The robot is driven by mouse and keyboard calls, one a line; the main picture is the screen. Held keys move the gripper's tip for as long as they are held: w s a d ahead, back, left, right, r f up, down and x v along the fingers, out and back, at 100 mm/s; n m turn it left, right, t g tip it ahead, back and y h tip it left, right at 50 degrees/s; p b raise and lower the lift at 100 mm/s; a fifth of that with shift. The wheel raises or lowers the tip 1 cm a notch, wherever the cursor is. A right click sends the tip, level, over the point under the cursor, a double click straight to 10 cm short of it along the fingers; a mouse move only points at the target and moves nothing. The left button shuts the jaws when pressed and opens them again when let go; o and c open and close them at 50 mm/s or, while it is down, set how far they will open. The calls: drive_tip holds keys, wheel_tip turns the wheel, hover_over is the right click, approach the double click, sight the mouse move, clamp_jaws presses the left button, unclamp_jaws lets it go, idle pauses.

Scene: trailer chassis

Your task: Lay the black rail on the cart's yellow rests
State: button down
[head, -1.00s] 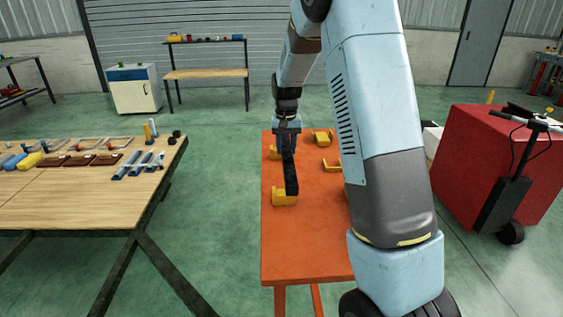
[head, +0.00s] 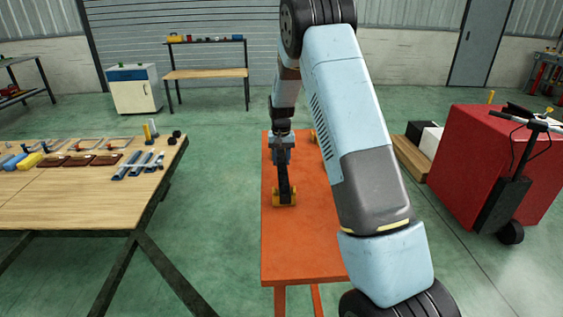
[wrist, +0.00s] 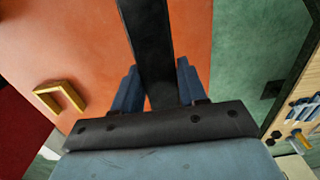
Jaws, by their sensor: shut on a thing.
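The black rail (head: 285,184) is held lengthwise over the orange cart (head: 300,245). My gripper (head: 282,157) is shut on the rail, above the cart's left side. In the wrist view the rail (wrist: 149,35) runs between the two blue fingers (wrist: 156,88) and out of the top edge. The rail's near end is at a yellow rest (head: 284,199) near the cart's left edge; I cannot tell if they touch. Another yellow rest (wrist: 62,97) shows in the wrist view, apart from the rail. The rail's far part is hidden behind my gripper in the head view.
A wooden table (head: 60,205) with tools and parts stands at left. A red cabinet (head: 490,165) with a black handle unit stands at right. My arm covers much of the cart's right side. Green floor lies clear between table and cart.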

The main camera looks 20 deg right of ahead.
drive_tip(key=shift+f, duration=0.55)
drive_tip(key=c, duration=0.6)
unclamp_jaws()
